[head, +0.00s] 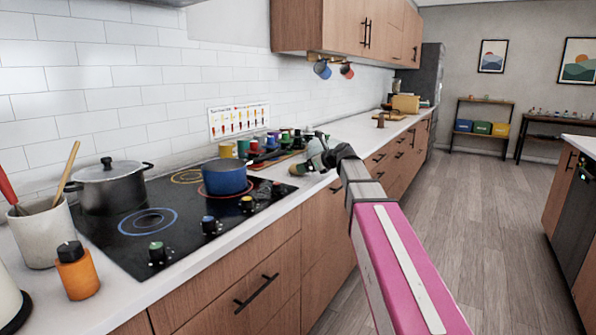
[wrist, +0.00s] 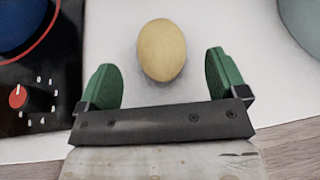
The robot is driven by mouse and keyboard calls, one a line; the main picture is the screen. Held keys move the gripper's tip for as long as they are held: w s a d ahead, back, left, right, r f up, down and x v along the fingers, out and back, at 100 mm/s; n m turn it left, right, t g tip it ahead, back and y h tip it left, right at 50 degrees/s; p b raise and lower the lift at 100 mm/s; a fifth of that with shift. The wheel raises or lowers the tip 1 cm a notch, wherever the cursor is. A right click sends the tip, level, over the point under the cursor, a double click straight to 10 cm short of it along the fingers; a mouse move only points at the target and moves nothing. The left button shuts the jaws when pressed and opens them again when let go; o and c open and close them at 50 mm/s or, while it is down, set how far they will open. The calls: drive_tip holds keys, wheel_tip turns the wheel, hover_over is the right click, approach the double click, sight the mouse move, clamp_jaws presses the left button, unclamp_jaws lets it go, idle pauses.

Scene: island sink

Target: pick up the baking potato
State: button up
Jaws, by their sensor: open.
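The baking potato (wrist: 162,50) is a tan, egg-shaped thing lying on the white counter in the wrist view. My gripper (wrist: 159,66) is open, with one green-padded finger to the left of the potato and one to the right. The potato's near end shows between the fingertips, with gaps on both sides. No finger appears to touch it. In the head view my gripper (head: 308,160) is over the counter just right of the stove, and the potato there is too small to make out clearly.
The black stove (head: 135,258) with a blue pot (head: 225,180) is left of my gripper. A red knob (wrist: 18,97) is near the left finger. A rounded grey thing (wrist: 303,22) is at the far right. Several colored cups stand behind. The counter's front edge is close.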

sight(300, 175)
drive_tip(key=x, duration=0.5)
drive_tip(key=shift+d+f, duration=0.15)
drive_tip(key=shift+f, duration=0.15)
drive_tip(key=shift+s, duration=0.1)
drive_tip(key=c, duration=1.1)
